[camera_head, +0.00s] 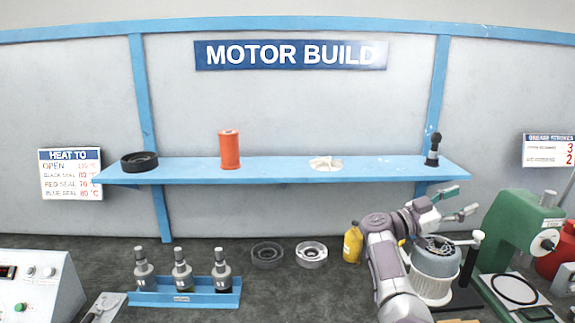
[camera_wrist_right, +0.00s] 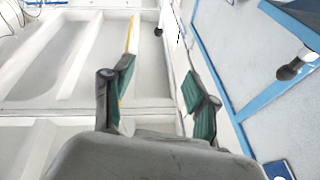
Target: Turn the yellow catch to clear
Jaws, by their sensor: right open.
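My right gripper (camera_head: 457,203) is open and empty, raised above the motor housing (camera_head: 436,262) at the right of the bench. Its two green-padded fingers are spread apart in the right wrist view (camera_wrist_right: 160,82), with nothing between them. The housing is grey with a white ribbed lower part, and my right arm covers its left side. I cannot make out a yellow catch for certain in either view. A yellow bottle (camera_head: 352,244) stands just left of my right arm. My left gripper is not in view.
A green press (camera_head: 522,232) stands right of the housing. A blue rack (camera_head: 185,298) holds several grey tools at the left. Two rings, one dark (camera_head: 267,254) and one light (camera_head: 311,254), lie mid-bench. A blue shelf (camera_head: 280,172) runs above; the front middle looks clear.

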